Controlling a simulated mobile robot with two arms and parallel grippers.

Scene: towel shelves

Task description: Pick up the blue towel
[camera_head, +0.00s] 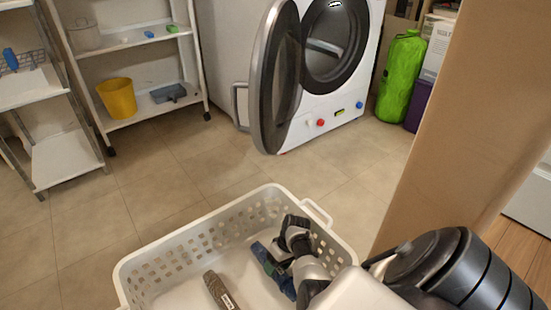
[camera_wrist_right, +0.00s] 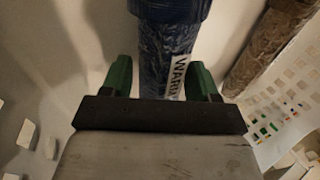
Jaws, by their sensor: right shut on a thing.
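The blue towel (camera_head: 265,256) is rolled up and lies inside the white laundry basket (camera_head: 132,272), near its right side. In the right wrist view the blue towel (camera_wrist_right: 168,35) carries a white label with dark letters. My right gripper (camera_head: 279,264) reaches down into the basket. In the wrist view its two green fingers (camera_wrist_right: 161,80) stand on either side of the rolled towel, shut on it. Part of the towel is hidden by the gripper and wrist. My left gripper is not in view.
A brown rolled towel (camera_head: 220,291) lies in the basket left of the blue one. The washing machine (camera_head: 335,100) has its door open. A shelf with a yellow bucket (camera_head: 117,97) stands at the back left. A tan column (camera_head: 455,130) rises at the right.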

